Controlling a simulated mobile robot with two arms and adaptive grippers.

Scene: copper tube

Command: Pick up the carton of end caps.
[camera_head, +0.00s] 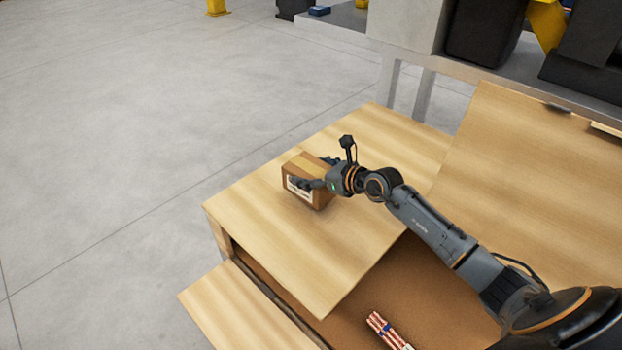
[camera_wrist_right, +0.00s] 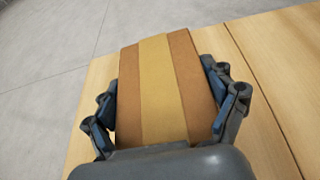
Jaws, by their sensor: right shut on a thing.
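The carton of end caps (camera_head: 309,172) is a small brown box with a tan tape strip along its top and a white label on its side. It is at the left part of the wooden top in the head view. My right gripper (camera_head: 318,173) is shut on the carton, with a finger on each side. In the right wrist view the carton (camera_wrist_right: 160,85) fills the space between the fingers of the right gripper (camera_wrist_right: 165,100). I cannot tell whether the carton touches the wood or hangs just above it. My left gripper is not in view.
The carton is over a light wooden panel (camera_head: 330,240) of a large box. An open compartment (camera_head: 410,290) in front holds red and white striped rods (camera_head: 385,330). A raised wooden flap (camera_head: 520,170) is at right. Grey floor (camera_head: 120,120) lies clear at left.

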